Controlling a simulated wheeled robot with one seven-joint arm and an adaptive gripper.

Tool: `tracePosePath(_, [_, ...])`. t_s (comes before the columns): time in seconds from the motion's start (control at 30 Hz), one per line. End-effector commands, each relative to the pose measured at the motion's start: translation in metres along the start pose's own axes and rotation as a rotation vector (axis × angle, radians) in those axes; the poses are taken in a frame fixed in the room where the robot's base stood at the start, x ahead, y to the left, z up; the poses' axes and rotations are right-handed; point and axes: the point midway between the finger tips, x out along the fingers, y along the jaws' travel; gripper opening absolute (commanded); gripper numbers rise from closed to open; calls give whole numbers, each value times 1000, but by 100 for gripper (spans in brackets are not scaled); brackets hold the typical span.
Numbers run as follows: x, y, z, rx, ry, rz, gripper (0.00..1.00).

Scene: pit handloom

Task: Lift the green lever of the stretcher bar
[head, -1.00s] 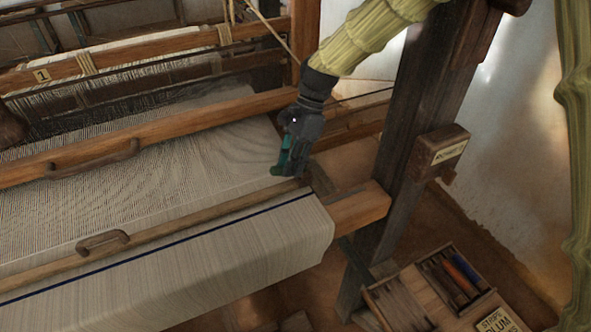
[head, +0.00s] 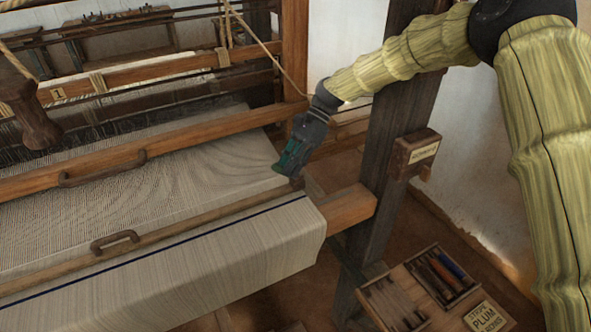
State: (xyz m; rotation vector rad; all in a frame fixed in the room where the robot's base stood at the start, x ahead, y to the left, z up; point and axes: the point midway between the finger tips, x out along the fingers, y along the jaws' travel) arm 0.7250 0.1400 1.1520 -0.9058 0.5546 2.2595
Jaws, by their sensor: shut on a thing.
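My gripper (head: 290,160), dark grey, is at the right edge of the woven cloth (head: 225,155), pointing down and to the left. It is shut on the green lever (head: 288,155), which shows as a small dark green patch at the fingers. The fingers cover most of the lever, so its angle is hard to read. The stretcher bar itself is not clearly made out; a small dark piece shows below the fingertips at the cloth's edge.
A wooden beam with a handle (head: 115,241) crosses in front of the cloth, and another handled beam (head: 103,170) lies behind. A dark post (head: 385,140) with a labelled box (head: 415,154) stands right of the gripper. A divided wooden tray (head: 399,288) is lower right.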

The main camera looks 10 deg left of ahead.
Motion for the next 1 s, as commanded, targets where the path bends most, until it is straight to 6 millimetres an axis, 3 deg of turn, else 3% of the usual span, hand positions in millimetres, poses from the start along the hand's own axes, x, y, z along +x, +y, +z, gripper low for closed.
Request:
tracePosePath(0.5, [-1, -5, 2, -7, -7, 4, 0])
tracePosePath(0.53, [-1, -5, 2, -7, -7, 4, 19])
tracePosePath(0.63, [-1, -5, 2, -7, -7, 4, 38])
tracePosePath(1.0, [-3, -4, 2, -6, -7, 3, 39])
